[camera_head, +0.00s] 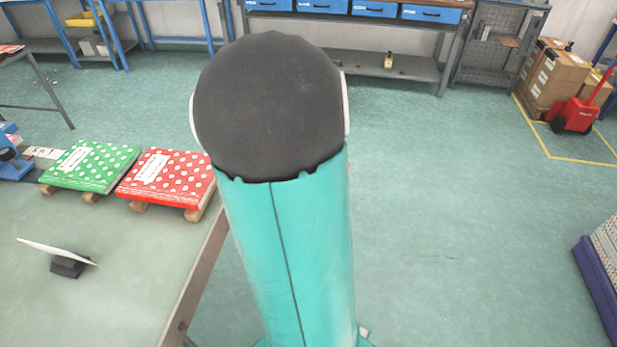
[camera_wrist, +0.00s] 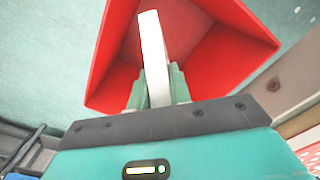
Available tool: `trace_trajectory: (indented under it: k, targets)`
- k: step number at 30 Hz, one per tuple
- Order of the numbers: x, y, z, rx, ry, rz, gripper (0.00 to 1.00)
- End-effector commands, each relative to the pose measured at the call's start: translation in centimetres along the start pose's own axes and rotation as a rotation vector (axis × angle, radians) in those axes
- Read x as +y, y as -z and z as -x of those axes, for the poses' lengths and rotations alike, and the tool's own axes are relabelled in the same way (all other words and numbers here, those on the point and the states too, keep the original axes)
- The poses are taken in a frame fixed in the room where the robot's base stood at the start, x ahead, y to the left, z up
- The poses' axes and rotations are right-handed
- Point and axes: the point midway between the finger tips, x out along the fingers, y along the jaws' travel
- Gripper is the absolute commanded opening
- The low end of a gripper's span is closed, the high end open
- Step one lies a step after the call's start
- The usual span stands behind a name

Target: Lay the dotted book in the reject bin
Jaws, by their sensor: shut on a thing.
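In the wrist view my gripper (camera_wrist: 157,84) has its two green fingers shut on a thin book (camera_wrist: 153,45). The book shows edge-on as a pale strip pointing away from my gripper; its cover and any dots are hidden. Beyond it is a red open bin (camera_wrist: 105,62), which I take as the reject bin. The book and fingertips overlap the bin's mouth in this view; whether they are above or inside the rim I cannot tell. The head view shows neither bin nor gripper; my arm fills its middle.
In the head view a green dotted book (camera_head: 90,166) and a red dotted book (camera_head: 168,180) lie on wooden supports on the table (camera_head: 120,285) at left. A tablet on a stand (camera_head: 62,256) is nearer.

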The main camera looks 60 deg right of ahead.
Motion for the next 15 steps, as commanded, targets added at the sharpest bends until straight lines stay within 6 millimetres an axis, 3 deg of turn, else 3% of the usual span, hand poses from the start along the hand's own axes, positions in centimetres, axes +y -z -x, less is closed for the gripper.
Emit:
trace_trajectory:
  k: [15]
  targets:
    - [0.0, -0.1, -4.6, -0.002, 0.0, -0.003, 0.0]
